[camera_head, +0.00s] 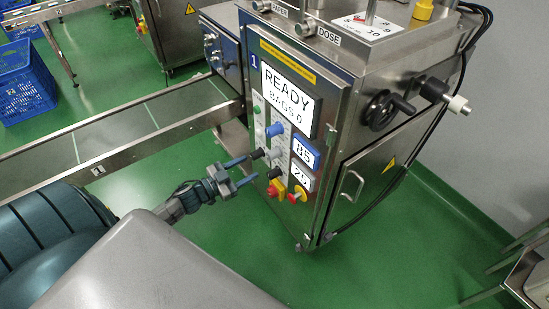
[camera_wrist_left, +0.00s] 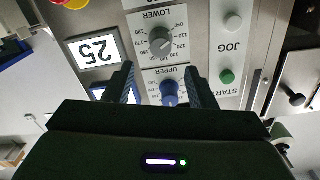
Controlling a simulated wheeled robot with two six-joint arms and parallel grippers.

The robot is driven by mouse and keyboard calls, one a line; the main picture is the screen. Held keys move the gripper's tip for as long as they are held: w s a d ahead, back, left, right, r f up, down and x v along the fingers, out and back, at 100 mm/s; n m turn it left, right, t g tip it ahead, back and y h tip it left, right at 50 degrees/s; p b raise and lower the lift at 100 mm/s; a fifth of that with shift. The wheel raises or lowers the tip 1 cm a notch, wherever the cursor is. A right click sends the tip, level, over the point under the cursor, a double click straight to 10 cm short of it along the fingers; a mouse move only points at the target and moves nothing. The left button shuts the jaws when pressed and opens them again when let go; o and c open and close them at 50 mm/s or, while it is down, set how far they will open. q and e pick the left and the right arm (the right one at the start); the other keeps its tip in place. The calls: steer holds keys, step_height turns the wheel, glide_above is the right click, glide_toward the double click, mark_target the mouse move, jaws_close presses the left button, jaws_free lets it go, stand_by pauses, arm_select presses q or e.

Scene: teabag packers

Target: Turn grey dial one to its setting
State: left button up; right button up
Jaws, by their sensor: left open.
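The grey dial (camera_wrist_left: 160,41), marked LOWER, is a ridged round knob on a light scale plate in the left wrist view, where the panel appears upside down. My left gripper (camera_wrist_left: 160,68) is open and empty, its two ridged fingers apart and pointing at the panel. The grey dial shows just beyond and between the fingertips, not clamped. A blue dial (camera_wrist_left: 169,93), marked UPPER, shows between the fingers. In the head view my left gripper (camera_head: 265,163) is at the lower left of the machine's front, and the grey dial is too hard to make out there. My right gripper is not in view.
The machine's screen (camera_head: 291,95) reads READY, BAGS 0. Displays read 85 (camera_head: 306,153) and 25 (camera_head: 301,178). A red knob on yellow (camera_head: 298,195) sits below. A green START button (camera_wrist_left: 227,76) is beside the dials. A conveyor (camera_head: 110,135) runs left.

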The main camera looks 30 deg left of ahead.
mark_target(268, 157)
arm_select(q)
steer(key=p+x, duration=0.1)
steer(key=x, duration=0.7)
steer(key=shift+w, duration=0.25)
steer(key=shift+w+d, duration=0.3)
steer(key=shift+w, duration=0.2)
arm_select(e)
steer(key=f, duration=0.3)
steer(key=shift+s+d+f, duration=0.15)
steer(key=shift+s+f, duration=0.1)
arm_select(q)
steer(key=shift+c, duration=1.1)
steer(key=c, duration=0.8)
steer(key=shift+o, duration=0.2)
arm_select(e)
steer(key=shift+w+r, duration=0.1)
